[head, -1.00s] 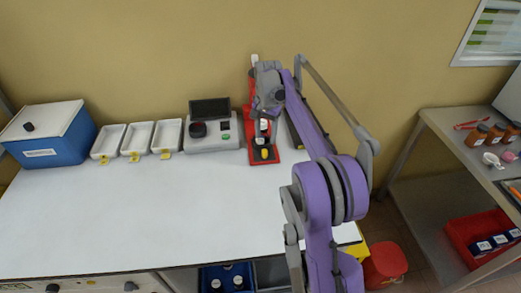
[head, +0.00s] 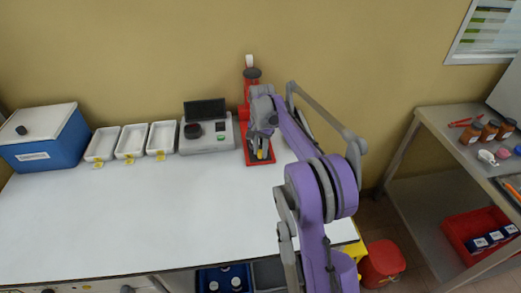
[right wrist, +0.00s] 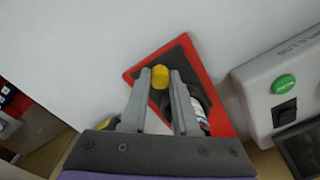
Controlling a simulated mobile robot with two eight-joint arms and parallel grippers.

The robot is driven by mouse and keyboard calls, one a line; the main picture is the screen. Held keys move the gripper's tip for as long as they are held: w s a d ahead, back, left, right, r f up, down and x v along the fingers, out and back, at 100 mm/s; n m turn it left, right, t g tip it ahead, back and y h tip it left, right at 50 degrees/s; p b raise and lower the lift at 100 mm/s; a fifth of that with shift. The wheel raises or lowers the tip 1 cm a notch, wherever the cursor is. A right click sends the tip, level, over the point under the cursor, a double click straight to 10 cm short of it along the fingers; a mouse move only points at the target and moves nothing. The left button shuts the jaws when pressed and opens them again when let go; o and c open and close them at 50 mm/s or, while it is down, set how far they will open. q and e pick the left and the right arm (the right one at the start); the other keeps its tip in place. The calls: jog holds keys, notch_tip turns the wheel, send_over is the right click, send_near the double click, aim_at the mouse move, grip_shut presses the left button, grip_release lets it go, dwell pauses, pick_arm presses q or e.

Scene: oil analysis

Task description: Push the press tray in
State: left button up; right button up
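The red press (head: 247,96) stands against the wall at the back of the white table, with a dark upper part. Its low red-edged tray or base (head: 260,164) reaches forward and carries a yellow knob (head: 260,155). The knob (right wrist: 160,76) and red edge (right wrist: 222,122) also show in the right wrist view. My right gripper (head: 261,146) points down at the knob. Its fingers (right wrist: 160,78) are apart, one on each side of the knob; firm contact is not clear. A white-labelled bottle (right wrist: 198,112) is partly hidden behind the right finger. My left gripper is not in view.
A grey analyser (head: 207,142) with a dark screen and green button stands just left of the press. Three white trays (head: 132,141) and a blue box (head: 48,143) are further left. The front of the table is clear. A side shelf stands at right.

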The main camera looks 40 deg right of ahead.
grip_shut()
dwell(1.0)
